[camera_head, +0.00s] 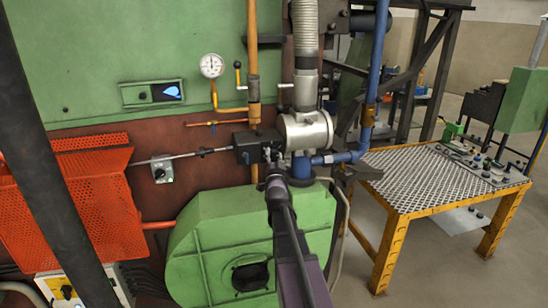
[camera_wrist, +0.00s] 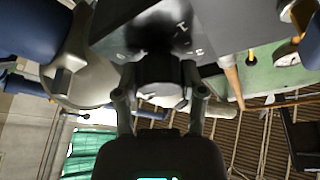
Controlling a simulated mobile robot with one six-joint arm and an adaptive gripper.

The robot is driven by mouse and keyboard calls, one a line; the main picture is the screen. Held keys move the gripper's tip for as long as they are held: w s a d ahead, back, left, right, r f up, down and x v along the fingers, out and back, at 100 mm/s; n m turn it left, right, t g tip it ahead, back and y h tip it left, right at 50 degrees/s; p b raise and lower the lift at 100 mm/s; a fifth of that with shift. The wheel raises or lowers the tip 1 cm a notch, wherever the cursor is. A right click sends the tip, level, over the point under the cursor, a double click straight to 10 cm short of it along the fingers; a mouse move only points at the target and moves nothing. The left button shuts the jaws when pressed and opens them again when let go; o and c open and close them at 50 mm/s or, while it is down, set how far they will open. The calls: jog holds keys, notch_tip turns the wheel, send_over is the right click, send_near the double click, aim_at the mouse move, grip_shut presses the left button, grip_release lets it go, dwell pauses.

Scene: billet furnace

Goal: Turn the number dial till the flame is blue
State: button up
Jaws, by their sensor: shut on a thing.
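A dark actuator box (camera_head: 243,152) sits on the pipework left of the silver valve body, with a thin rod running into it from the left. My gripper (camera_head: 275,170) reaches up to the front of this box. A small window (camera_head: 166,91) on the green furnace wall shows a blue flame.
A pressure gauge (camera_head: 211,65) and yellow gas pipe stand above left of the box. The silver valve body (camera_head: 306,131) and blue pipe (camera_head: 345,156) are close on the right. A green blower housing (camera_head: 215,235) lies below. A yellow-framed table (camera_head: 440,200) stands at right.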

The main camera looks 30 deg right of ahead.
jog(key=shift+w+n+t+y, duration=0.1)
jog(key=shift+n+t+y, duration=0.45)
jog(key=shift+n, duration=1.25)
jog(key=shift+r, duration=0.1)
jog(key=o, duration=1.1)
jog(key=shift+o, duration=0.2)
jog(key=shift+y, duration=0.25)
jog(key=shift+m+h, duration=0.4)
jog(key=shift+m, duration=0.4)
